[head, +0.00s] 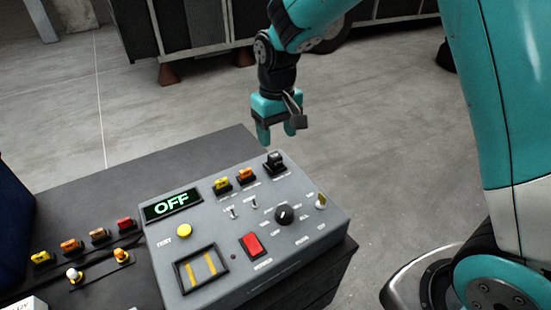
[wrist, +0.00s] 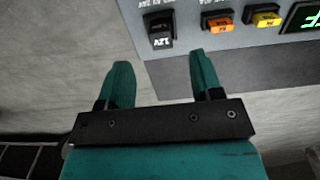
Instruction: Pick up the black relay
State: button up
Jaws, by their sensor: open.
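The black relay (head: 275,160) sits at the back right corner of the grey control panel (head: 210,262), upright in its socket. It also shows in the wrist view (wrist: 160,30), with pale lettering on its face. My gripper (head: 277,138) is open and empty, with its teal fingers pointing down. In the head view it is just above and behind the relay, apart from it. In the wrist view the fingertips (wrist: 160,68) are short of the relay, which lies beyond them and roughly between their lines.
Yellow (head: 221,185) and orange (head: 246,175) fuses sit left of the relay. The panel has a display reading OFF (head: 171,204), a red switch (head: 253,244) and a black knob (head: 285,214). Several coloured parts lie on the dark bench (head: 75,200).

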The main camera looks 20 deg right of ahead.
aim_at(277, 157)
notch_tip(277, 157, down, 8)
jog(key=shift+w+r+p, duration=0.1)
jog(key=shift+p, duration=0.8)
jog(key=shift+c, duration=0.2)
jog(key=c, duration=1)
